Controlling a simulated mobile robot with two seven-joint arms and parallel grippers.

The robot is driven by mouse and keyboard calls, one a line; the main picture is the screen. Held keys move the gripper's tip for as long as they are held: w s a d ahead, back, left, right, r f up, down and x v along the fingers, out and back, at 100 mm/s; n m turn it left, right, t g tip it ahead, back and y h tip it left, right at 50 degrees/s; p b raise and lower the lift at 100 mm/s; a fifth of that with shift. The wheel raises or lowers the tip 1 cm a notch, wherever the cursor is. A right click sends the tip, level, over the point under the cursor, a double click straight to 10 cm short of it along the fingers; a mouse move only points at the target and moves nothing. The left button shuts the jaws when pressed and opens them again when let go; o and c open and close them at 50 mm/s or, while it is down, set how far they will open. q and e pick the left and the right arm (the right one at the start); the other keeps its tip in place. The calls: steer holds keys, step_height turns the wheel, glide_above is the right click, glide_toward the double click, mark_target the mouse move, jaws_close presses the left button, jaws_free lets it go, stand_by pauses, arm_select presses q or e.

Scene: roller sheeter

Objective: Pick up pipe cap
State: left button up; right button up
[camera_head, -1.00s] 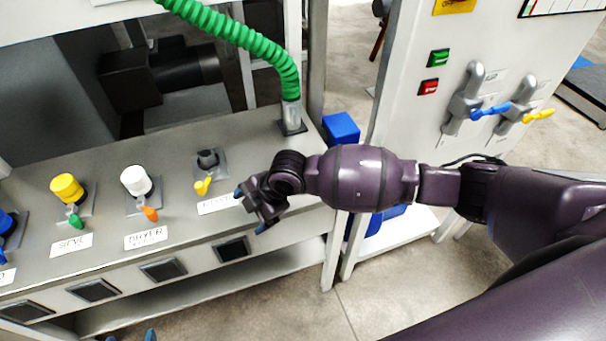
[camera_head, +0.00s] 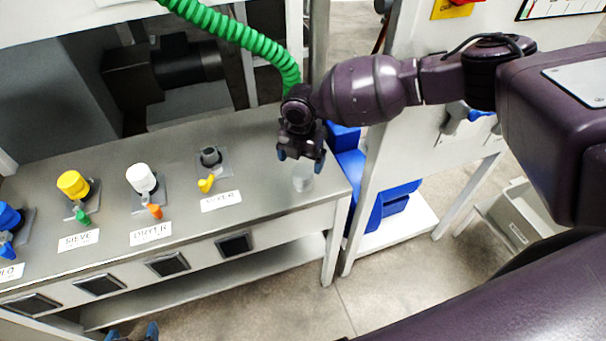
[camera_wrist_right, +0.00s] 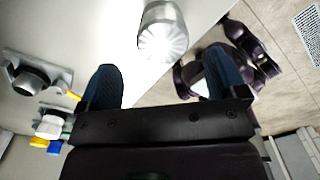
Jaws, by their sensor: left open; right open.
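A small silvery cap (camera_head: 302,180) stands on the grey bench top (camera_head: 265,193) near its right end. In the right wrist view the shiny, ribbed cap (camera_wrist_right: 162,35) is ahead of the fingers, roughly centred between them. My right gripper (camera_head: 301,160) points down above and just behind the cap, open and empty, and partly covers it in the head view. It also shows in the right wrist view (camera_wrist_right: 162,65) with its blue-tipped fingers apart. My left gripper (camera_head: 132,334) is at the bottom edge of the head view, open, with only its fingertips showing.
A green hose (camera_head: 235,33) ends behind my right gripper. Blue bins (camera_head: 375,190) are right of the bench.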

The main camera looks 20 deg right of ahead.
mark_target(303, 171)
step_height(303, 171, down, 4)
steer(key=shift+s+r, duration=0.1)
steer(key=shift+r, duration=0.1)
step_height(303, 171, down, 4)
steer(key=shift+d+f, duration=0.1)
steer(key=shift+d, duration=0.05)
steer(key=c, duration=1.1)
